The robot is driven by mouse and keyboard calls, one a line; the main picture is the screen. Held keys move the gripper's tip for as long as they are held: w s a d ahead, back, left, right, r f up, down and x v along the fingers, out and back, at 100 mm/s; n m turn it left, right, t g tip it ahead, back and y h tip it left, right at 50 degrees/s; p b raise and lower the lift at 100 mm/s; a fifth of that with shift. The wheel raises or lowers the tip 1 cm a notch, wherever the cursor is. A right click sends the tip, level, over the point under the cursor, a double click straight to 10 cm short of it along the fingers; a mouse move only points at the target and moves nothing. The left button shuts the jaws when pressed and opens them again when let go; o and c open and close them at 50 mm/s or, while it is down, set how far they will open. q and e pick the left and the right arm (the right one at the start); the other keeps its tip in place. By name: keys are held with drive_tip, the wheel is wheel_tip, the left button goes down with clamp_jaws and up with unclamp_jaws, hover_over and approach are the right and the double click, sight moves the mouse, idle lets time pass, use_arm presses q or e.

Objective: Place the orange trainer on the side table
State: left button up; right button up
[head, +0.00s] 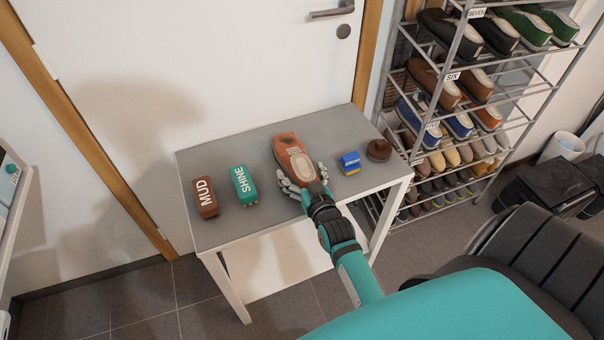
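The orange trainer (288,150) lies on the grey top of the side table (258,222), near its middle, with its toe towards the door. My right gripper (301,175) is at the near end of the trainer. Its fingers are spread to either side of the shoe and look open, with the left finger standing a little off the shoe's side. The heel is partly hidden by the gripper. My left gripper is out of view.
A shoe rack (520,95) full of shoes stands right. A white door (200,60) is behind.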

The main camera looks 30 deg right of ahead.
drive_tip(key=shift+r, duration=0.2)
drive_tip(key=p+v, duration=0.6)
drive_tip(key=v, duration=0.5)
drive_tip(key=s+a+f+n+g+y, duration=0.1)
drive_tip(key=s+a+f+g, duration=0.2)
drive_tip(key=f, duration=0.6)
drive_tip(key=s+a+f+n+g+y, duration=0.1)
drive_tip(key=s+a+f+g+y, duration=0.2)
drive_tip(key=f, duration=0.5)
drive_tip(key=s+a+f+n+g, duration=0.1)
drive_tip(key=s+a+f, duration=0.3)
drive_tip(key=f, duration=0.5)
drive_tip(key=s+d+f+g, duration=0.1)
drive_tip(key=s+f, duration=0.3)
drive_tip(key=s, duration=0.4)
drive_tip(key=s+d+f+n+g, duration=0.1)
drive_tip(key=s+f+g, duration=0.3)
drive_tip(key=s, duration=0.3)
drive_tip(key=s+d+f+n+g, duration=0.1)
drive_tip(key=s+f+g, duration=0.1)
drive_tip(key=s+f, duration=0.3)
drive_tip(key=s, duration=0.3)
drive_tip(key=shift+s+d+f+g+p, duration=0.3)
drive_tip(key=shift+s+d, duration=0.1)
